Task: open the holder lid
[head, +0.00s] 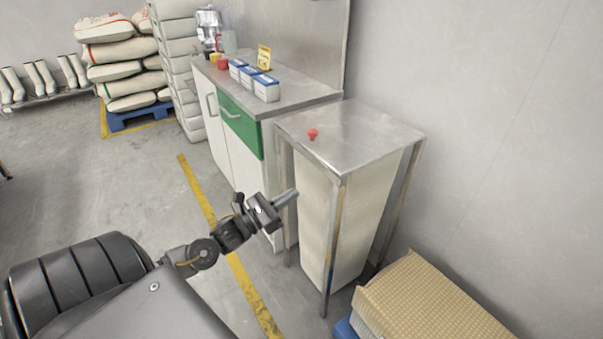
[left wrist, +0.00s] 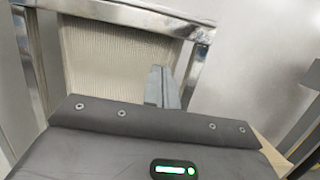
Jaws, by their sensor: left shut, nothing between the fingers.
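The holder is a metal-framed stand with a flat steel lid (head: 365,130) on top, at the right of the head view. A small red knob (head: 312,134) sits on the lid near its left edge. The lid lies flat on the frame. My left gripper (head: 288,196) is shut and empty, below the lid's level and close to the stand's front left side. In the left wrist view the shut fingers (left wrist: 162,88) point at the stand's metal frame (left wrist: 130,17) and pale inner bag (left wrist: 100,60). I cannot tell whether they touch. My right gripper is not in view.
A counter (head: 270,98) with blue-and-white boxes (head: 265,88) and a green drawer (head: 238,124) stands behind the stand. A wall closes the right side. Open floor with a yellow line (head: 195,185) lies left.

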